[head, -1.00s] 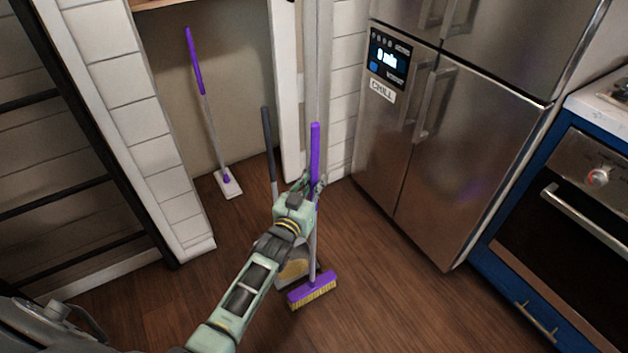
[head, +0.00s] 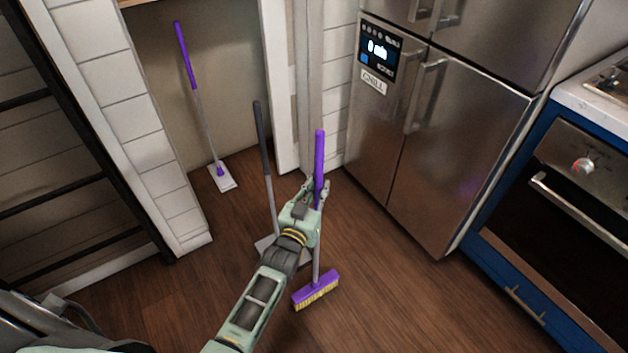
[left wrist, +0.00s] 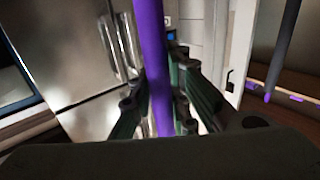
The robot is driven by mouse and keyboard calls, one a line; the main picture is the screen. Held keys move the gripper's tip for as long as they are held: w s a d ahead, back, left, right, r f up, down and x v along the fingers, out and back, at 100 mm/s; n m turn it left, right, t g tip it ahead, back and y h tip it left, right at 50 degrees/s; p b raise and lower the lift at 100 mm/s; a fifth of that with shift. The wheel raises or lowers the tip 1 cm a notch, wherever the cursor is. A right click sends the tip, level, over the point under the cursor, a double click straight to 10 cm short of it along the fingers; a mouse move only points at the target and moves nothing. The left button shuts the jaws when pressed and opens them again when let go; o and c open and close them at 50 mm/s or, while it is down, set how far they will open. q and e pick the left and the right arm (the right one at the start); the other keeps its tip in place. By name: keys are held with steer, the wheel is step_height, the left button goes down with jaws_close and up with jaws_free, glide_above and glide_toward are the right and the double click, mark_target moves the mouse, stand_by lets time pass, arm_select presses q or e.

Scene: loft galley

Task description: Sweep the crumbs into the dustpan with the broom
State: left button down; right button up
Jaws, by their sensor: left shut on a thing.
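The broom has a purple handle (head: 319,160) and a purple head with yellow bristles (head: 315,292) low at the wooden floor. My left gripper (head: 318,192) is shut around the handle's purple upper part. The same handle stands between the fingers in the left wrist view (left wrist: 152,50). The dustpan's dark grey long handle (head: 262,145) stands upright just left of the broom. Its pan is mostly hidden behind my left arm, with a grey edge (head: 265,246) showing. I cannot make out any crumbs; my arm may hide them. My right gripper is not in view.
A purple-handled mop (head: 190,75) leans in the alcove behind. A tiled wall end (head: 175,190) and black ladder-like frame (head: 110,185) stand left. The steel fridge (head: 455,150) and blue oven unit (head: 545,240) bound the right. Floor in front of the fridge (head: 395,290) is clear.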

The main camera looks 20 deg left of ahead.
arm_select(q)
steer(key=shift+s+d+p, duration=1.4)
steer(key=shift+s+d, duration=1.95)
steer(key=shift+d, duration=1.05)
steer(key=shift+w+a+f+b, duration=0.1)
steer(key=shift+w+a, duration=0.85)
steer(key=shift+a, duration=0.4)
steer(key=shift+w+a+r+b, duration=0.1)
steer(key=shift+w+a+b, duration=0.05)
steer(key=shift+w+a, duration=1)
steer(key=shift+w+a+f+b, duration=0.1)
steer(key=shift+w+a, duration=0.7)
steer(key=shift+a, duration=0.7)
steer(key=w+a+b, duration=0.2)
steer(key=w+a, duration=0.2)
steer(key=a, duration=0.1)
steer(key=shift+w+a+r, duration=0.3)
steer(key=shift+w+a, duration=0.1)
